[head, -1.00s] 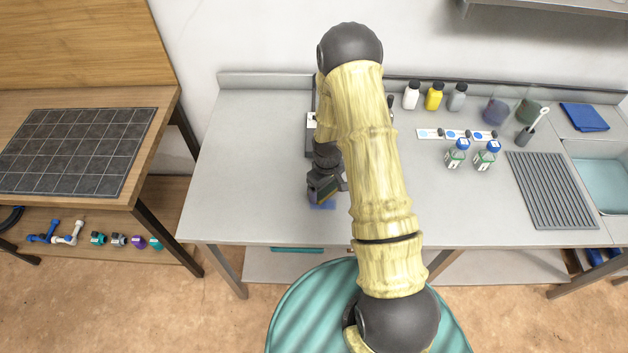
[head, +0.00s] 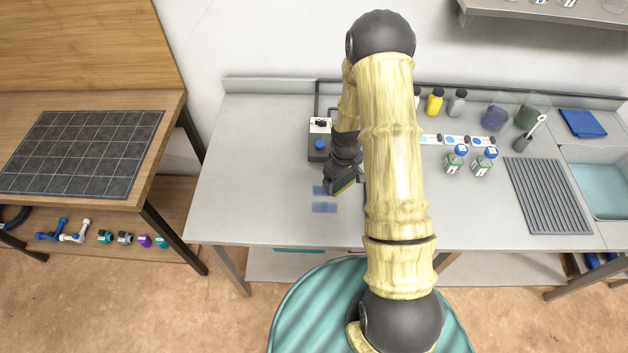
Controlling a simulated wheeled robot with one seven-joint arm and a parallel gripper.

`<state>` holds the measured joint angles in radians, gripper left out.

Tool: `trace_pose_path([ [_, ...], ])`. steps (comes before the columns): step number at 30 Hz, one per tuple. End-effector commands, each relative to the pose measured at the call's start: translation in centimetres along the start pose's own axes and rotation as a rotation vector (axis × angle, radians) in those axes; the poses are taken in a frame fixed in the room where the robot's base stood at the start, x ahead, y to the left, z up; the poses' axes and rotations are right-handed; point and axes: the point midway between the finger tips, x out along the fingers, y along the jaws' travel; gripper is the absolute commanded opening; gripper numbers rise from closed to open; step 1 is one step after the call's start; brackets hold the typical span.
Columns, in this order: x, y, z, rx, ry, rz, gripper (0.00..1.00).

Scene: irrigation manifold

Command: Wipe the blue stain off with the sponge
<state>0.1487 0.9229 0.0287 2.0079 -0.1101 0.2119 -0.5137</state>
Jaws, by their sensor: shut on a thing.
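The blue stain (head: 325,208) lies on the grey worktop near its front edge, left of my arm. It shows as two faint blue patches with a paler band between them; the upper patch is partly covered by my gripper. My gripper (head: 338,186) points down at the stain's right side and is shut on the sponge (head: 345,187). Only a dark, yellow-green edge of the sponge shows. I cannot tell whether it touches the worktop.
A dark box with a blue knob (head: 320,145) stands just behind my gripper. Blue-capped bottles (head: 455,158), a grey drain mat (head: 548,195) and a sink (head: 600,190) are to the right. The worktop's left part (head: 250,170) is clear.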

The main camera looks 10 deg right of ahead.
Motion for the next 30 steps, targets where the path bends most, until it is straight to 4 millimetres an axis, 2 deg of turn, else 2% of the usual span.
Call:
trace_pose_path([
  [1, -0.8, 0.0, 0.0, -0.001, 0.000, 0.000, 0.59],
  [6, -1.5, -0.1, 0.0, -0.002, -0.001, -0.001, 0.59],
  [24, -1.5, -0.4, -0.3, -0.006, -0.001, 0.000, 0.59],
  [30, -1.5, -1.3, -0.9, 0.099, 0.001, 0.000, 0.59],
])
